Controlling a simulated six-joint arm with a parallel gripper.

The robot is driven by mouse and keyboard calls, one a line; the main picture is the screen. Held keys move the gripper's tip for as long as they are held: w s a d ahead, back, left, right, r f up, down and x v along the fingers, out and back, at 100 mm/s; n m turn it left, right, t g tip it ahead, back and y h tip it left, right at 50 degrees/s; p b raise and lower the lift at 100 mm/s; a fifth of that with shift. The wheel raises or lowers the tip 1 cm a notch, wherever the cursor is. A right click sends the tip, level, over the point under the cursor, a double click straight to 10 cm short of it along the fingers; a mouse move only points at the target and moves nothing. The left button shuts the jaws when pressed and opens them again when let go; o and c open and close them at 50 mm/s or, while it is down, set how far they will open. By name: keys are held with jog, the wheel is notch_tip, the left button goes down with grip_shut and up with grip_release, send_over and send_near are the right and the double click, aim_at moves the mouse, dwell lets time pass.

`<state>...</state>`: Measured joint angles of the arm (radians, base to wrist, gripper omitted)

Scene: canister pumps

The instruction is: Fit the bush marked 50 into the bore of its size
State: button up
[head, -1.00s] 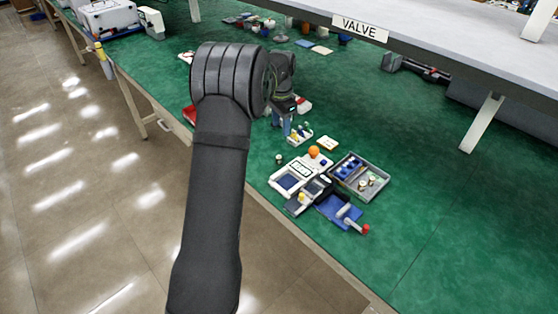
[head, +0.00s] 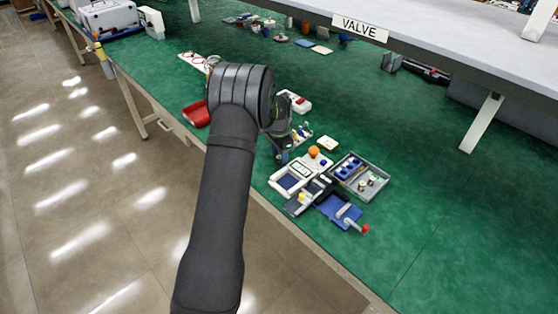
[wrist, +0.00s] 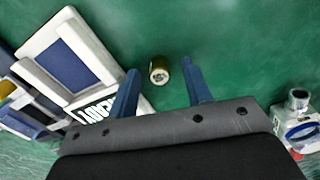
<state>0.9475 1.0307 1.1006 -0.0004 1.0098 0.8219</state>
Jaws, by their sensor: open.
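My gripper (wrist: 160,65) is open, with one blue finger on each side of the bush and a gap to both. The white fixture with a blue panel (head: 287,182) also shows in the wrist view (wrist: 68,62). I cannot tell which opening is the matching bore.
A grey tray (head: 376,191) with a blue block and small parts stands right of the white fixture. A blue fixture with a red-knobbed handle (head: 340,210) is in front. Bare green bench lies to the right.

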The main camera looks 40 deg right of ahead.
jog(key=shift+f, duration=0.15)
grip_shut()
